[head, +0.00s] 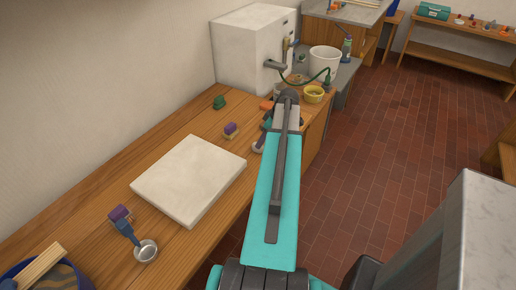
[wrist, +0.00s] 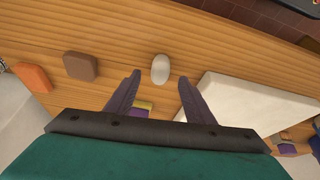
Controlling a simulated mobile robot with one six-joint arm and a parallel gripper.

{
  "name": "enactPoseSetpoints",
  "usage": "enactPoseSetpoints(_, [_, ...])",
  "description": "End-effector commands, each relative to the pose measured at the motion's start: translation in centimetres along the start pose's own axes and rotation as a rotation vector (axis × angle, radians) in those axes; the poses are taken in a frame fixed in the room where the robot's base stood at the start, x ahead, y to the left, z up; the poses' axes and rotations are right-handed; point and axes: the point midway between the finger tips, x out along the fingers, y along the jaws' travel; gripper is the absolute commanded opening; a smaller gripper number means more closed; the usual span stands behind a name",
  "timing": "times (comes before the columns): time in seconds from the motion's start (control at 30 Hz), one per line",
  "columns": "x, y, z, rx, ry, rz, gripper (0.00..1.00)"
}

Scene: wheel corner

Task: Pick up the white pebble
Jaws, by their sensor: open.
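The white pebble (wrist: 160,69) is a smooth, pale oval lying on the wooden bench top in the wrist view. My gripper (wrist: 160,77) is open and empty, with one dark finger to each side of the pebble in the picture. The fingertips are level with its lower part, with clear gaps on both sides; their height above the bench is hard to tell. In the head view my teal arm reaches over the bench's right edge and largely covers the gripper area. I cannot make out the pebble surely there.
A white slab (head: 190,178) lies close to the pebble, right of it in the wrist view (wrist: 258,105). A brown block (wrist: 80,67) and an orange block (wrist: 33,78) lie to the left. A purple-and-yellow item (wrist: 140,109) is partly hidden below my gripper. A white box (head: 250,50) stands behind.

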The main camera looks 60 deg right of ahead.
Motion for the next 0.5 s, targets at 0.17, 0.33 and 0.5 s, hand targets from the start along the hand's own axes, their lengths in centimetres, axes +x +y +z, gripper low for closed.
enactPoseSetpoints(0.17, [0.8, 0.0, -0.1, 0.0, -0.001, -0.002, 0.48])
enactPoseSetpoints(0.33, [2.2, -0.1, -0.2, 0.0, -0.001, -0.003, 0.48])
enactPoseSetpoints(0.5, [3.9, 0.0, -0.2, 0.001, 0.0, -0.002, 0.48])
